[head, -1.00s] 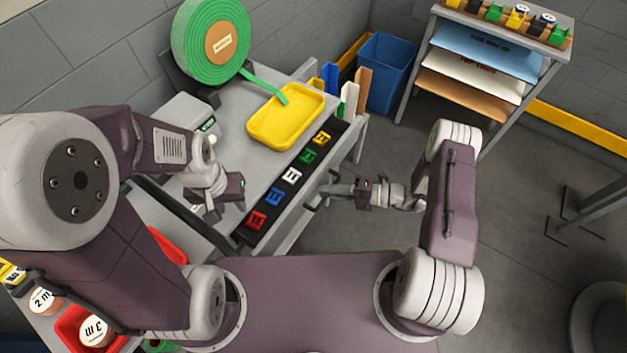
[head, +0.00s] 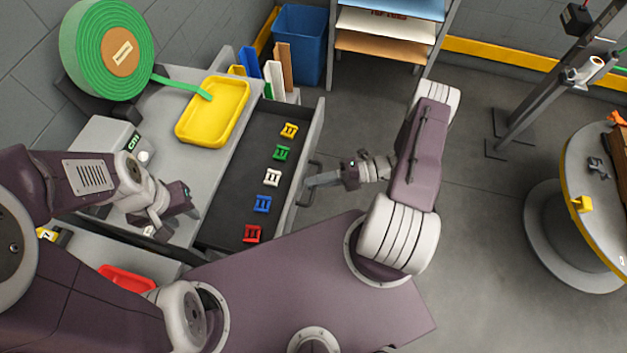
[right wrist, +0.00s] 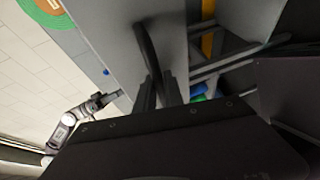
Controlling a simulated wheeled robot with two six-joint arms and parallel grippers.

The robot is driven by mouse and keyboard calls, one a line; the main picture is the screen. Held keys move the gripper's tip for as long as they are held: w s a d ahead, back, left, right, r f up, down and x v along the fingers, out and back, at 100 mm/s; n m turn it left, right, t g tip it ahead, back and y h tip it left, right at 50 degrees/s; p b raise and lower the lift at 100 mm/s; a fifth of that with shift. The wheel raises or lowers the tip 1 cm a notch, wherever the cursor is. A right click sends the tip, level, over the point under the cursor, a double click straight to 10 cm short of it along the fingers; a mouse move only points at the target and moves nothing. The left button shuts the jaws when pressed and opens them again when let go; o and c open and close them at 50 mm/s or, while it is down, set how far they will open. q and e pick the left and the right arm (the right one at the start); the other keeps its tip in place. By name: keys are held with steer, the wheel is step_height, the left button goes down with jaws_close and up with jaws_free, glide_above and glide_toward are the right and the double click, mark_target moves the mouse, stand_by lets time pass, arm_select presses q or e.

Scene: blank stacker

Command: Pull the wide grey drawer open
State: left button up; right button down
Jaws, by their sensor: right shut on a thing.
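The wide grey drawer (head: 299,168) stands well out from the workbench in the head view. Its dark inside holds a row of small coloured pieces: yellow, green, white, blue and red. My right gripper (head: 309,182) is at the dark bar handle (head: 313,172) on the drawer's front and is shut on it. In the right wrist view the handle (right wrist: 148,50) runs between the fingers. My left gripper (head: 160,226) hangs above the bench's near left part, apart from the drawer; its fingertips are too small to judge.
A yellow tray (head: 240,108) and a green roll (head: 108,48) sit on the bench top. A blue bin (head: 300,45) and a shelf rack (head: 385,48) stand behind. A round table (head: 590,190) is at the right. Open floor lies between the drawer and it.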

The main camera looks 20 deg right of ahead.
steer(key=c, duration=1.7)
jaws_free()
steer(key=shift+d, duration=0.15)
arm_select(q)
steer(key=shift+f+b, duration=0.5)
steer(key=shift+b, duration=0.05)
arm_select(e)
steer(key=v, duration=0.9)
